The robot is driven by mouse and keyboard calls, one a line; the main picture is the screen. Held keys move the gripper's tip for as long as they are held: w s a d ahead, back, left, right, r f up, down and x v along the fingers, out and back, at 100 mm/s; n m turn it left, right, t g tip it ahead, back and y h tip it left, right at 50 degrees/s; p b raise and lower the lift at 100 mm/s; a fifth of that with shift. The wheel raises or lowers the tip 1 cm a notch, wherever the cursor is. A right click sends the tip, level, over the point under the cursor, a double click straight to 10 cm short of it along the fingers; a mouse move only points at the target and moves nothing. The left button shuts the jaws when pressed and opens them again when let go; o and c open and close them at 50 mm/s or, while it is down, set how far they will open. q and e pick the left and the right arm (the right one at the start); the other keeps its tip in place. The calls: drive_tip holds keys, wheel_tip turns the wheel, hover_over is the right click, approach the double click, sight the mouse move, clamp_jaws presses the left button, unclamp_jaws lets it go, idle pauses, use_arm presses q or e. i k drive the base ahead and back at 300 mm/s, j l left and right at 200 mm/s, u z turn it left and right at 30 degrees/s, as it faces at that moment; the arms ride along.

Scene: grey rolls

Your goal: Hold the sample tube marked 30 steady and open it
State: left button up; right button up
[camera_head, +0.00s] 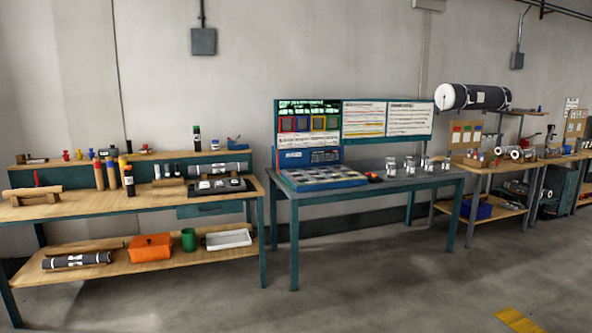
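Several upright tubes stand on the left workbench (85,206). A dark bottle-like tube (197,138) stands on the raised back shelf. The markings are too small to read, so I cannot tell which tube is marked 30 or whether it is among these. Neither of my grippers is in view.
The lower shelf holds an orange box (150,248), a green cup (189,239) and a white tray (228,239). To the right stands a grey-topped table (415,181) with a display board (388,120). A large dark roll (480,97) is farther right.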

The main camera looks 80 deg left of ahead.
sight(128, 175)
drive_tip(key=j+u, duration=0.15)
drive_tip(key=u, duration=0.3)
drive_tip(key=j+u, duration=0.2)
drive_tip(key=u, duration=0.25)
drive_tip(key=j+u, duration=0.2)
drive_tip(key=u, duration=0.3)
drive_tip(key=j+u, duration=0.2)
drive_tip(key=u, duration=0.25)
drive_tip(key=i+j+u, duration=0.1)
drive_tip(key=u, duration=0.35)
drive_tip(key=i+j+u, duration=0.6)
drive_tip(key=i+j, duration=0.3)
drive_tip(key=i+j+u, duration=0.25)
drive_tip(key=i, duration=0.2)
drive_tip(key=i+j+u, duration=0.3)
drive_tip(key=i, duration=0.25)
drive_tip(key=i+j, duration=0.1)
drive_tip(key=i, duration=0.45)
